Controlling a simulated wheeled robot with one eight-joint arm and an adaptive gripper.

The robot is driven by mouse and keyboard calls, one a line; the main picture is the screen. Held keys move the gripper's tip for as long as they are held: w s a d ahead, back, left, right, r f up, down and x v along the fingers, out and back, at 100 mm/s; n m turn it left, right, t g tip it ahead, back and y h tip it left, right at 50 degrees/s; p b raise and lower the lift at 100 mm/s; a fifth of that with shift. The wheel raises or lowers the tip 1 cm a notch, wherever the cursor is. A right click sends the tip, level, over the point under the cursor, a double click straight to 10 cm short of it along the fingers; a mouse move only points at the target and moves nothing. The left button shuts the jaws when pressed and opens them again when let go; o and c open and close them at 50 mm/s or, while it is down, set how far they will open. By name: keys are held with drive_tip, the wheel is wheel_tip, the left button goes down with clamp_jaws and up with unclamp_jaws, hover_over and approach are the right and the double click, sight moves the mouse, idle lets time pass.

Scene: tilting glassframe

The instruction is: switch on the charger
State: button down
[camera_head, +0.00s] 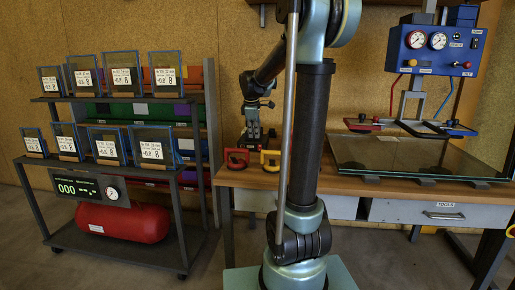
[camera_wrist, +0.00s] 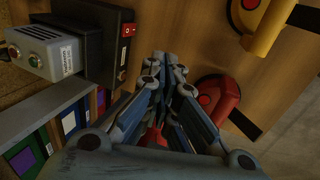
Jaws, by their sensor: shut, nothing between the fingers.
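The charger (camera_wrist: 100,45) is a black box at the upper left of the wrist view, with a red switch (camera_wrist: 127,30) on its side facing the bench. A grey unit (camera_wrist: 45,52) with a red and a green light sits in it. In the head view my gripper (camera_head: 251,112) hangs above the back of the bench, near the charger's place, and partly hides what is there. In the wrist view my gripper (camera_wrist: 168,72) is shut and empty. Its fingertips are to the right of the charger and below the switch in the picture, apparently without touching it.
A red-handled tool (camera_wrist: 215,98) and a yellow-handled one (camera_wrist: 268,28) lie on the wooden bench (camera_head: 262,180), close to my gripper. A glass pane (camera_head: 410,160) lies at the right under a blue gauge panel (camera_head: 435,50). A rack (camera_head: 110,165) with small panes stands left.

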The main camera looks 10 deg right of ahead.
sight(260, 147)
drive_tip(key=x, duration=1)
drive_tip(key=shift+w, duration=0.15)
drive_tip(key=shift+w+d+f, duration=0.1)
drive_tip(key=shift+w+d, duration=0.05)
drive_tip(key=shift+w, duration=0.35)
drive_tip(key=shift+w+d, duration=0.15)
drive_tip(key=shift+w, duration=0.3)
drive_tip(key=shift+w+d+f, duration=0.1)
drive_tip(key=shift+w+d, duration=0.15)
drive_tip(key=shift+w, duration=0.5)
